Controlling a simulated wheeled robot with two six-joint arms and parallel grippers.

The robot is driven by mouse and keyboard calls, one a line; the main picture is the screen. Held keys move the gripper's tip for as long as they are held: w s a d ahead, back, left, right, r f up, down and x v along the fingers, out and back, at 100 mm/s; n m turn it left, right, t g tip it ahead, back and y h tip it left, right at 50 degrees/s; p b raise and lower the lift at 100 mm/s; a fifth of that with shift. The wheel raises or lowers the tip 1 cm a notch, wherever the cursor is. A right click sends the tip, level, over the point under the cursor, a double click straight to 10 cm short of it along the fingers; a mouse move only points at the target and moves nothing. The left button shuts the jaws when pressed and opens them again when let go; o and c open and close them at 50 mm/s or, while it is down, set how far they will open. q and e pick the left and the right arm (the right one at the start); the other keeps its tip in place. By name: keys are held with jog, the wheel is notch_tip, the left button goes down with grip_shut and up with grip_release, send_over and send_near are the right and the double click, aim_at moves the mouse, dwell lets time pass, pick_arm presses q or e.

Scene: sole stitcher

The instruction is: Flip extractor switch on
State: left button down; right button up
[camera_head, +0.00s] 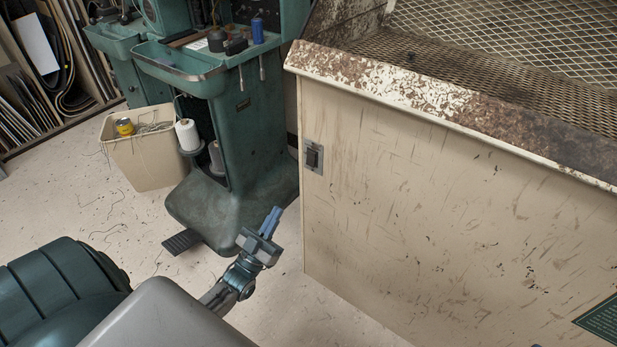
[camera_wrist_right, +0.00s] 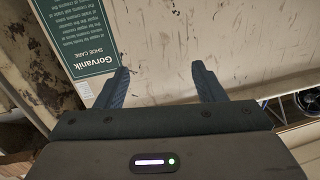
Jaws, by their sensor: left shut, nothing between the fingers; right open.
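The extractor switch (camera_head: 314,157) is a dark rocker on a grey metal plate. It sits near the upper left edge of the cream, scuffed cabinet side (camera_head: 450,220) in the head view. My left gripper (camera_head: 271,222) is shut and empty, with blue-grey fingers pointing up. In the picture it is below and left of the switch, apart from it. My right gripper (camera_wrist_right: 163,88) shows in the right wrist view, open and empty, facing a cream scuffed panel. The switch is not seen in the right wrist view.
A green stitching machine (camera_head: 235,130) with a foot pedal (camera_head: 181,241) stands left of the cabinet. A beige bin (camera_head: 143,160) is beside it. The cabinet's worn top edge (camera_head: 440,95) overhangs. A green sign (camera_wrist_right: 80,40) is close to my right gripper.

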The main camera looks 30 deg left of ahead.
pick_arm(q)
send_near(310, 162)
notch_tip(310, 162, up, 4)
jog(key=w, duration=0.3)
jog(key=shift+w+d, duration=0.15)
jog(key=shift+w, duration=0.6)
pick_arm(e)
jog(key=shift+w+d+r+t, duration=0.1)
jog(key=shift+w+r+t, duration=0.1)
jog(key=shift+r+t, duration=0.55)
pick_arm(q)
jog(key=shift+f, duration=0.1)
pick_arm(e)
jog(key=shift+r, duration=0.15)
pick_arm(q)
jog(key=shift+w+d+f+b, duration=0.1)
jog(key=shift+w+f+b, duration=0.15)
jog(key=shift+b, duration=0.65)
jog(key=shift+r, duration=0.2)
pick_arm(e)
notch_tip(310, 162, up, 7)
jog(key=t, duration=0.4)
jog(key=shift+n, duration=0.4)
pick_arm(q)
jog(key=shift+s, duration=0.1)
pick_arm(e)
jog(key=shift+d, duration=0.1)
